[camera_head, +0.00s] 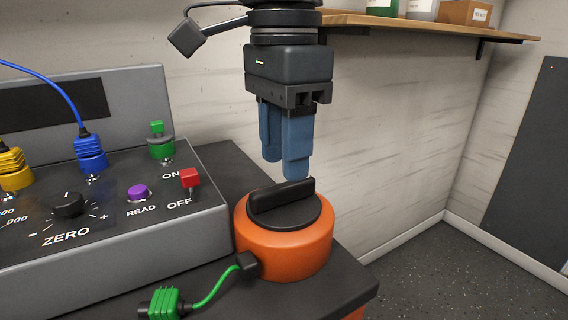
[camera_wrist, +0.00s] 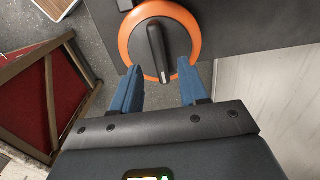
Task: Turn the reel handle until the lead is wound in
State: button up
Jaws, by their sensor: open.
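The orange reel (camera_head: 283,245) stands on the dark bench top by its right corner. Its black bar handle (camera_head: 281,196) lies across the black disc on top. A green lead (camera_head: 214,288) runs from the reel's left side to a green plug (camera_head: 165,303) on the bench. My gripper (camera_head: 284,172) points down above the reel with blue fingers apart, empty. In the wrist view, the reel (camera_wrist: 196,48) and handle (camera_wrist: 157,50) lie ahead of the open fingers (camera_wrist: 160,85); the handle's near end is between the fingertip lines. I cannot tell whether they touch.
A wooden shelf (camera_head: 420,22) with containers hangs on the wall. Floor is open at right.

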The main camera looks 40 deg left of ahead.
aim_at(284, 184)
notch_tip(284, 184, up, 4)
jog(key=shift+r, duration=0.15)
dwell(0.5)
